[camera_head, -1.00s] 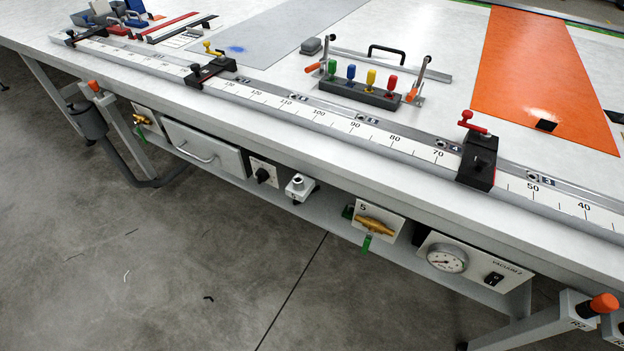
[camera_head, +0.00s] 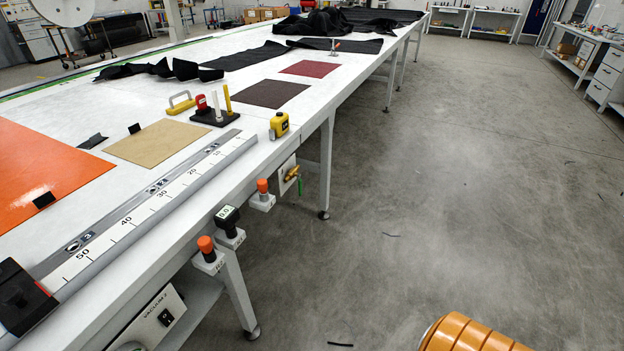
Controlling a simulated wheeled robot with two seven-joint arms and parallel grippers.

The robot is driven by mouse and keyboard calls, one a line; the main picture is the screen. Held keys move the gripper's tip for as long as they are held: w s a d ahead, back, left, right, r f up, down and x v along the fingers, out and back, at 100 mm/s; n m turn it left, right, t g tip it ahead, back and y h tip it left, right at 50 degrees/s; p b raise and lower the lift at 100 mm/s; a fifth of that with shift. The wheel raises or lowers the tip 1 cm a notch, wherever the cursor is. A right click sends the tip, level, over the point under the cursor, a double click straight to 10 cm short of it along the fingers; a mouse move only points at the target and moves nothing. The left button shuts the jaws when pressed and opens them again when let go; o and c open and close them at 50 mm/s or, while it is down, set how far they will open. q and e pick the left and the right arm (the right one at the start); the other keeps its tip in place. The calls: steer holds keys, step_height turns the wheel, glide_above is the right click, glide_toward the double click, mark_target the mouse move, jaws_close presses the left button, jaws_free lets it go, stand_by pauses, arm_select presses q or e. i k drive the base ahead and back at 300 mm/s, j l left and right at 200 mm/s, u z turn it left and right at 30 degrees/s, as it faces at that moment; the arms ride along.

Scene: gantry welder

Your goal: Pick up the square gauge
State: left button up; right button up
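I cannot pick out a square gauge for certain in the head view. A long white ruler (camera_head: 125,228) with black numbers runs along the table's front edge, beside a metal rail. A black stop block (camera_head: 21,297) with a red part sits across it at the lower left, cut off by the picture edge. Neither of my grippers is in view.
The white table (camera_head: 60,115) runs far back. On it are an orange sheet (camera_head: 40,165), a tan sheet (camera_head: 157,143), a yellow tape measure (camera_head: 279,124) and a black tool holder (camera_head: 215,118). Knobs and a vacuum panel (camera_head: 157,318) hang below the edge. The floor (camera_head: 430,200) at right is open.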

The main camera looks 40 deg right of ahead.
mark_target(225, 220)
steer(key=z, duration=0.7)
